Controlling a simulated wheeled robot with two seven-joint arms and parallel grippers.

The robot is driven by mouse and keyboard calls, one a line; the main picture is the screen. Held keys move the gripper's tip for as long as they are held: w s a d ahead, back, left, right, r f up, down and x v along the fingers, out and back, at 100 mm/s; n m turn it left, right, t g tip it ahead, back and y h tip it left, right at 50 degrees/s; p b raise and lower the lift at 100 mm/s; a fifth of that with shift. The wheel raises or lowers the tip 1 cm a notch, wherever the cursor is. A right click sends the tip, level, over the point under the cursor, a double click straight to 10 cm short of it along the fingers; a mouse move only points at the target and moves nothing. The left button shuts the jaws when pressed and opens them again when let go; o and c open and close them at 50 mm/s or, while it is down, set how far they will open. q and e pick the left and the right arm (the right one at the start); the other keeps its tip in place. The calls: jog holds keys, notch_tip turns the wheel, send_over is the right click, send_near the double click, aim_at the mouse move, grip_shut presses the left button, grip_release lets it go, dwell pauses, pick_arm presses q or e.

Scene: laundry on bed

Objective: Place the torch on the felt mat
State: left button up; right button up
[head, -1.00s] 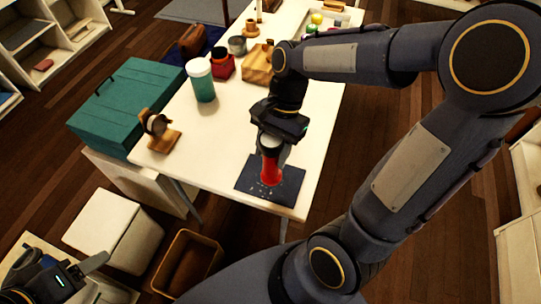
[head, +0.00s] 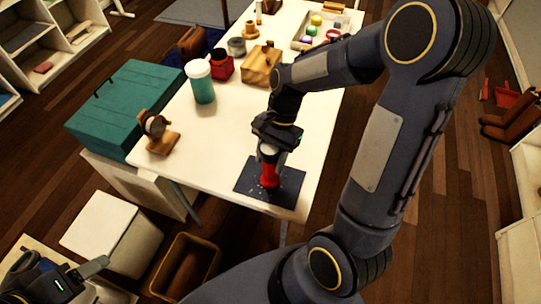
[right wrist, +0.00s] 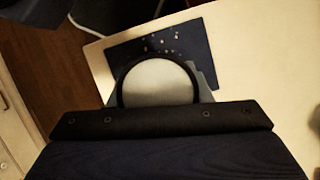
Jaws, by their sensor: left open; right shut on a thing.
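The red torch (head: 269,172) is upright in my right gripper (head: 268,152), which is shut around its upper part. The torch is over the dark felt mat (head: 289,186) near the table's front corner; I cannot tell whether its lower end touches the mat. In the right wrist view the torch's pale round end (right wrist: 158,82) faces the camera, and the mat (right wrist: 205,40) with light specks shows beyond it. My left gripper (head: 88,270) is open and empty at the lower left, away from the table.
The white table (head: 220,130) also bears a teal-and-white cup (head: 202,84), a wooden stand (head: 157,132), a wooden block (head: 261,64), a red jar (head: 221,66) and a tray of coloured things (head: 299,41). A teal box (head: 122,108) stands at left. Table left of the mat is clear.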

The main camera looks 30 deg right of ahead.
jog(key=o, duration=1.4)
jog(key=shift+f, duration=0.1)
jog(key=shift+o, duration=0.2)
jog(key=shift+r, duration=0.4)
jog(key=p+v, duration=0.1)
jog(key=v, duration=1)
jog(key=s+a+r+n+t, duration=0.1)
jog(key=s+a+n+t, duration=0.1)
jog(key=s+n+t, duration=0.2)
jog(key=s+a+r+n+t, duration=0.1)
jog(key=s+a+n+t, duration=0.2)
jog(key=s+n, duration=0.3)
jog(key=shift+s+n+t, duration=0.4)
jog(key=shift+s, duration=1.55)
jog(key=shift+p, duration=0.35)
